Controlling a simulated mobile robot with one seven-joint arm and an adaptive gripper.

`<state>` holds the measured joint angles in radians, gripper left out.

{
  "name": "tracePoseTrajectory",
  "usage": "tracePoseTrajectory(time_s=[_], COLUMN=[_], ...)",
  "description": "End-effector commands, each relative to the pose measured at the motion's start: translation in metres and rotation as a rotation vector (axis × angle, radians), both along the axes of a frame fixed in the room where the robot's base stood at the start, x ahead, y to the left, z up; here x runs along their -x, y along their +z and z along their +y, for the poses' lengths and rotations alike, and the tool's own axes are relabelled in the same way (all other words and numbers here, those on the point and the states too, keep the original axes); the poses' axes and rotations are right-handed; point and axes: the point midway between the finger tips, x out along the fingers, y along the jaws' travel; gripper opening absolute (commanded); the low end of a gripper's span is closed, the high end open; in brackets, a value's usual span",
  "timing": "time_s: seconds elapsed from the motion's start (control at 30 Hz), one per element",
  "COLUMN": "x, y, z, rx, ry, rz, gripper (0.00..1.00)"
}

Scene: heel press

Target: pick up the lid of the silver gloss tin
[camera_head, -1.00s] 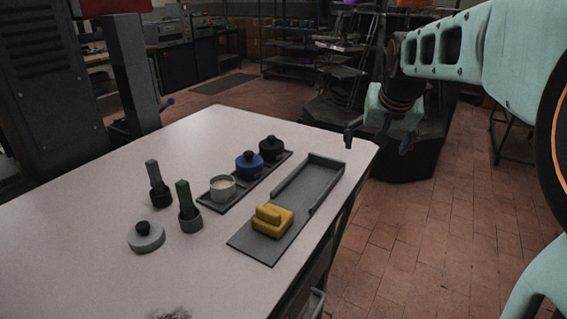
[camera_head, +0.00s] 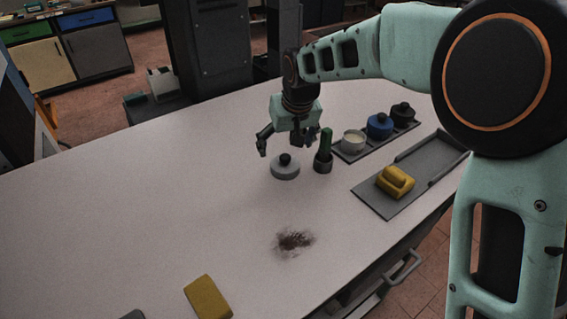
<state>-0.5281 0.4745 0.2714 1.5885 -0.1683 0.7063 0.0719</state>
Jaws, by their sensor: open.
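The silver lid (camera_head: 285,171), a round grey disc with a black knob (camera_head: 285,159), lies flat on the white table. The silver gloss tin (camera_head: 353,145) stands uncovered in the grey rack, with pale cream content showing. My gripper (camera_head: 285,146) is open and empty, just above the lid, pointing down. Its fingers are spread to either side of the knob in the picture; I cannot tell the exact height gap.
A green-handled brush in a dark cup (camera_head: 323,158) stands close right of the lid. Blue (camera_head: 379,127) and black (camera_head: 403,116) tins share the rack. A yellow block (camera_head: 396,180) sits on a grey tray (camera_head: 372,203). A brown smudge (camera_head: 294,240) and yellow sponge (camera_head: 208,297) are nearer.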

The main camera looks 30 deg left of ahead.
Motion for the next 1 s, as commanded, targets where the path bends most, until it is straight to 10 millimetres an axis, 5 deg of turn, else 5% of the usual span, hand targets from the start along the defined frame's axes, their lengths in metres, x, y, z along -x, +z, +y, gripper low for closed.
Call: tracePoseTrajectory(time_s=[0.6,0.9,1.0], x=[-0.022,-0.024,-0.024], y=[-0.064,-0.069,-0.069], z=[0.013,0.014,0.014], rx=[0.0,0.0,0.0], ry=[-0.001,-0.001,-0.001], rz=[0.001,-0.001,-0.001], gripper=[0.8,0.8,0.72])
